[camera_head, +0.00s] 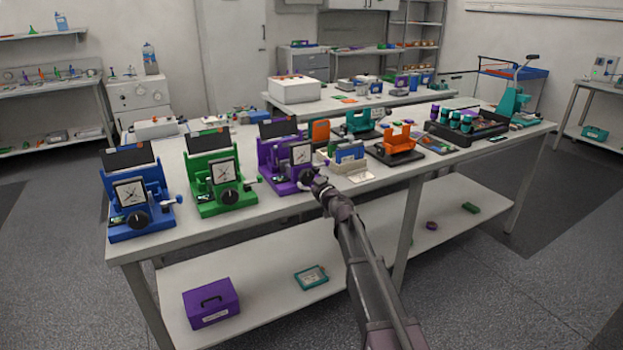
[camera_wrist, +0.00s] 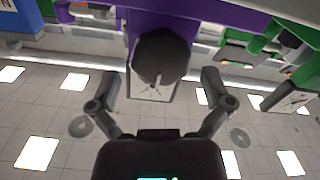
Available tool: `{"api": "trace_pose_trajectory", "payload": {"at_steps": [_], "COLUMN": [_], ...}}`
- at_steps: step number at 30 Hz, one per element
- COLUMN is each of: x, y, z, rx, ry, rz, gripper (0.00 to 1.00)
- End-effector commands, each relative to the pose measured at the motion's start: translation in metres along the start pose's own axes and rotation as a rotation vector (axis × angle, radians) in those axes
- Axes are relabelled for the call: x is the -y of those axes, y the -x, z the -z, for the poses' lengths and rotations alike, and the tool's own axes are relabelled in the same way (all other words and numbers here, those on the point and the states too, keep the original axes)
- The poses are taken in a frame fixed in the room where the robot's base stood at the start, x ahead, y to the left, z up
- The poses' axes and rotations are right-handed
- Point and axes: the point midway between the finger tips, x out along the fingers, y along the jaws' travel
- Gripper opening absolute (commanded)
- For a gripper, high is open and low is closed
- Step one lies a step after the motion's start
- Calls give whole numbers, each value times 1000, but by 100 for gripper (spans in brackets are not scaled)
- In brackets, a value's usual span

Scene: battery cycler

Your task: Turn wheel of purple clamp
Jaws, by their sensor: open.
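The purple clamp (camera_head: 268,158) stands on the front table, third in a row after a blue and a green clamp. It has a square dial and a dark round wheel (camera_head: 307,175) on its front. In the wrist view the purple clamp (camera_wrist: 185,27) is at the top and its dark wheel (camera_wrist: 162,57) is near the centre. My gripper (camera_wrist: 160,88) is open, with one finger on each side of the wheel's line and a gap to both. In the head view my gripper (camera_head: 319,184) is close in front of the wheel and partly hides it.
The green clamp (camera_head: 219,180) is left of the purple one, and the blue clamp (camera_head: 137,194) is further left. A blue box (camera_head: 350,152), a white card (camera_head: 362,176) and an orange device (camera_head: 400,141) are to the right. The table's front edge is below my arm.

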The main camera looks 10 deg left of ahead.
Motion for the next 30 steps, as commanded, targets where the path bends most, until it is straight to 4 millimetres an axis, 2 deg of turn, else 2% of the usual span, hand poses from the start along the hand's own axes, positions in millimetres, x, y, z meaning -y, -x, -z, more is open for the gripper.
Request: {"api": "trace_pose_trajectory", "payload": {"at_steps": [1,6,18,25,27,28,30], "x": [0,0,0,0,0,-16,-9], "y": [-8,-18,-21,-21,-21,-9,-16], "z": [0,0,0,0,0,-4,-2], "rx": [0,0,0,0,0,1,1], "ry": [0,0,0,0,0,0,-1], "rz": [0,1,0,0,0,-6,-5], "gripper": [100,100,100,32,30,30,30]}}
